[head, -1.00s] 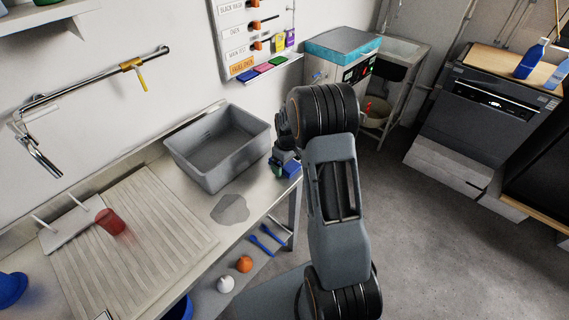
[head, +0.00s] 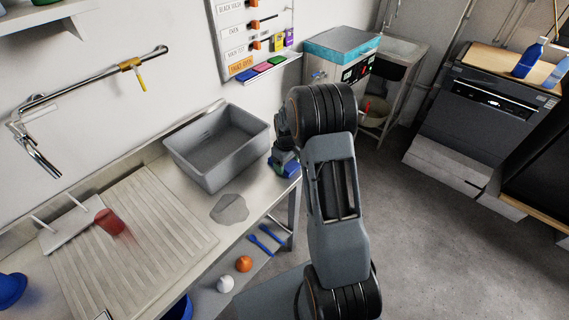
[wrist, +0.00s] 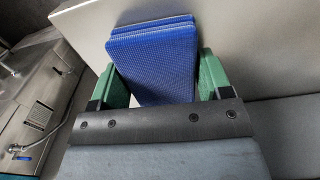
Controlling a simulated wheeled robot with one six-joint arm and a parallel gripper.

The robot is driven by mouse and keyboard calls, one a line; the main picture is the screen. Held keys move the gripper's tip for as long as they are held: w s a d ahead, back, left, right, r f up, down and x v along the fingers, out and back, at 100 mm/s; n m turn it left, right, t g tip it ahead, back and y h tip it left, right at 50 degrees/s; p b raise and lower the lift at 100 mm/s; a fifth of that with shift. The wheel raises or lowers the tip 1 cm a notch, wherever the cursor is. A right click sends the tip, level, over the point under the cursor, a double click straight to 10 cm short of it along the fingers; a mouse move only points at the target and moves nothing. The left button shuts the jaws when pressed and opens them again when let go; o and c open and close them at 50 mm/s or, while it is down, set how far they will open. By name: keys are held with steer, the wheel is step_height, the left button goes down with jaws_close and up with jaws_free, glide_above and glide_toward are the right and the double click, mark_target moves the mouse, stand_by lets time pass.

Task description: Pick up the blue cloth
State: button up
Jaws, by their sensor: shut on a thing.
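The blue cloth (head: 291,169) is at the right end of the steel counter, beside the grey basin. In the wrist view the cloth (wrist: 155,50) looks like a folded, textured blue pad in layers. My gripper (head: 284,167) is at the cloth, partly hidden behind my own arm in the head view. In the wrist view the green fingers of my gripper (wrist: 163,82) are on both sides of the cloth and shut on it. I cannot tell whether the cloth still touches the counter.
The grey basin (head: 222,175) stands just left of my gripper. A puddle-like grey patch (head: 230,208) lies on the counter in front of it. Blue utensils (head: 264,240) are below the counter edge. The floor at right is open.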

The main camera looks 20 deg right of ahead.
steer(key=shift+r, duration=0.5)
step_height(320, 180, up, 3)
steer(key=shift+s+f+b, duration=0.1)
steer(key=shift+f+b, duration=0.1)
steer(key=shift+b, duration=0.15)
steer(key=s+r, duration=0.3)
steer(key=s, duration=0.1)
steer(key=s+d+r+b, duration=0.1)
steer(key=s+r, duration=0.2)
steer(key=s, duration=0.2)
steer(key=s+d+r, duration=0.1)
steer(key=s+r, duration=0.2)
steer(key=s, duration=0.1)
steer(key=shift+s+d+r, duration=0.1)
steer(key=shift+s+r, duration=0.1)
steer(key=shift+s, duration=0.15)
steer(key=shift+o, duration=1.3)
steer(key=shift+c, duration=0.9)
